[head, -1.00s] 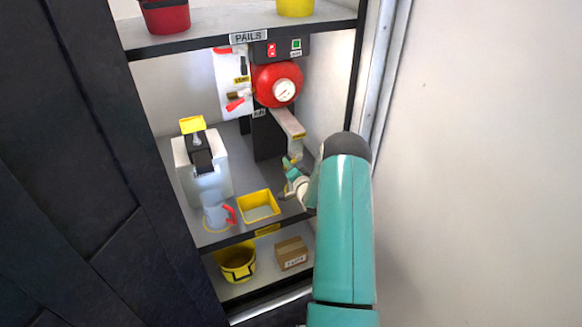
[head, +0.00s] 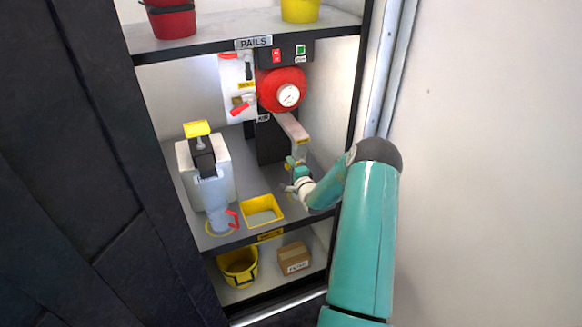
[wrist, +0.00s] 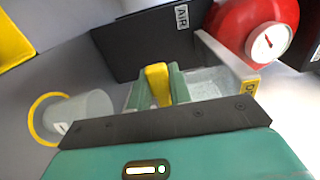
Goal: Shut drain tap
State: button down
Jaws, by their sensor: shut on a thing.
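My gripper (wrist: 158,90) is shut on a small upright yellow piece (wrist: 157,82). In the head view my gripper (head: 296,168) is just below the free end of a pale grey arm (head: 291,127). The wrist view shows this pale arm (wrist: 228,62) with a yellow label, partly cut off, starting with D. A translucent block (wrist: 207,84) is behind my right finger, below the pale arm. The yellow piece may be the drain tap's handle; its lower part is hidden by my fingers, so I cannot tell how it is turned.
A red tank (head: 282,88) with a gauge is above. A brass valve with a red lever (head: 240,108) is left of it. A yellow tray (head: 263,222) and a clear jug (head: 218,219) are on the shelf. The cabinet's right wall (head: 340,120) is close to my arm.

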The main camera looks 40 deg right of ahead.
jog(key=shift+r, duration=0.1)
jog(key=c, duration=1.3)
grip_release()
jog(key=v, duration=1.3)
jog(key=shift+s+a, duration=0.1)
jog(key=shift+s, duration=0.3)
